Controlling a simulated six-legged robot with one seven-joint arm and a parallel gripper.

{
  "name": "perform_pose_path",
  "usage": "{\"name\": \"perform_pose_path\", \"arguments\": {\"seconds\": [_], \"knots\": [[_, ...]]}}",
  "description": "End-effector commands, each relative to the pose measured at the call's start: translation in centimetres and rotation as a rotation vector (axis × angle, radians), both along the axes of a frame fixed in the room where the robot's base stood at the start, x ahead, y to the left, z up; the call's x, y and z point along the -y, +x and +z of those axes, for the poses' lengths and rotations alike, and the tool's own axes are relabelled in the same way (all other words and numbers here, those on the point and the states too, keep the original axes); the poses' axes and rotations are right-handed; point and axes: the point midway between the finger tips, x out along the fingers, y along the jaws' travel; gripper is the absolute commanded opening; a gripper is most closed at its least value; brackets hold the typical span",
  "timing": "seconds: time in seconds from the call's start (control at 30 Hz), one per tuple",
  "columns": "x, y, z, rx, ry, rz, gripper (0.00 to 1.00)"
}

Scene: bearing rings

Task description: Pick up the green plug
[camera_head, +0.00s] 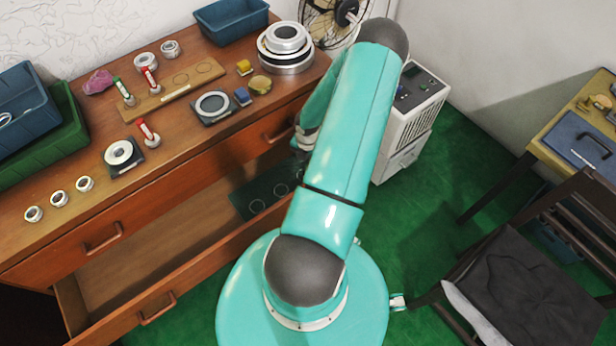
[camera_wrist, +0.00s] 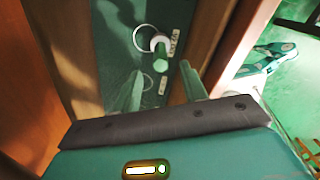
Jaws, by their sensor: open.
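In the wrist view a small plug with a green end (camera_wrist: 161,65) and a pale collar (camera_wrist: 158,43) stands on a dark green tray (camera_wrist: 110,40), beside or partly over a white ring outline. My gripper (camera_wrist: 161,70) is open, with one finger left and one right of the plug's green end; I see no clear contact. In the head view my arm hides the gripper and this plug; part of the tray (camera_head: 257,207) shows in the open drawer. Another green-handled plug (camera_head: 123,91) stands on a wooden board on the dresser top.
The drawer's wooden wall (camera_wrist: 222,45) rises close right of my fingers. On the dresser top are red-handled plugs (camera_head: 149,133), several bearing rings, stacked rings (camera_head: 286,46) and blue and green bins. A white cabinet (camera_head: 411,120) stands right of my arm.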

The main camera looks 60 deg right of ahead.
Motion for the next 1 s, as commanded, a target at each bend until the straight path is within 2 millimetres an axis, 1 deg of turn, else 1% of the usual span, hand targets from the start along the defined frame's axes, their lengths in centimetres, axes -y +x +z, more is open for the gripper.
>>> {"name": "perform_pose_path", "arguments": {"seconds": [0.03,0.1,0.2,0.3,0.5,0.53,0.73,0.77,1.0], "knots": [[-0.1,-0.1,-0.9,0.0,0.003,-0.001,0.43],[-0.1,-0.1,-2.0,-0.001,0.003,0.0,0.43],[0.0,-0.1,-3.2,0.0,0.002,0.0,0.43],[0.0,-0.1,-3.8,0.0,0.0,-0.001,0.43],[0.0,-0.1,-3.8,0.0,0.0,-0.001,0.43],[0.0,-0.1,-3.8,0.0,0.0,-0.001,0.41],[0.0,-0.1,-3.8,0.0,0.0,-0.001,0.01],[0.0,-0.1,-3.8,0.0,0.0,-0.001,0.0],[0.0,-0.1,-3.8,0.0,0.0,-0.001,0.0]]}}
